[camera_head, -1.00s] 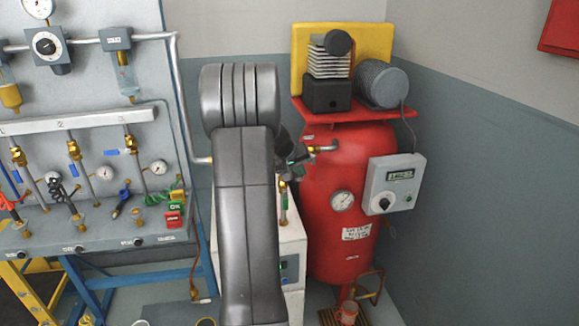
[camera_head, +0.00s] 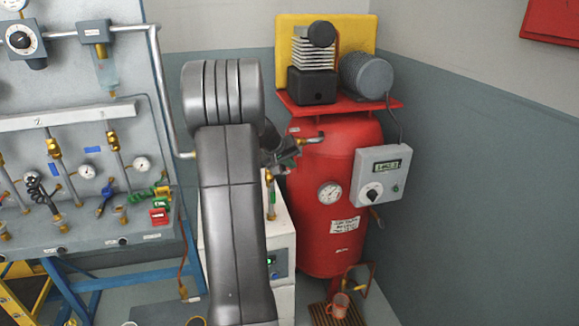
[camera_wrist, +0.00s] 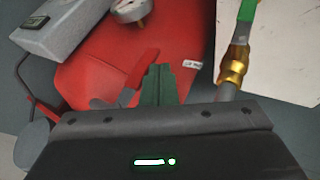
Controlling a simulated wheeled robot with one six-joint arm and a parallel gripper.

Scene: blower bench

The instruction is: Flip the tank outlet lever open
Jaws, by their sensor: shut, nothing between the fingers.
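The red tank (camera_head: 318,240) stands upright right of centre in the head view. Its outlet pipe (camera_head: 311,139) sticks out to the left near the top. In the wrist view the red lever (camera_wrist: 141,69) shows as a flat handle against the tank (camera_wrist: 95,55), beside a grey pipe (camera_wrist: 122,98). My gripper (camera_wrist: 160,72) is shut and empty, its green fingers just right of the lever; I cannot tell whether they touch. In the head view my gripper (camera_head: 287,163) is small and partly hidden behind my arm, just left of and below the outlet.
A grey control box (camera_head: 378,178) and a pressure gauge (camera_head: 330,192) are on the tank. A white cabinet (camera_head: 283,238) stands left of it, with a brass fitting (camera_wrist: 232,70) rising near my gripper. A bench panel (camera_head: 75,150) with valves fills the left.

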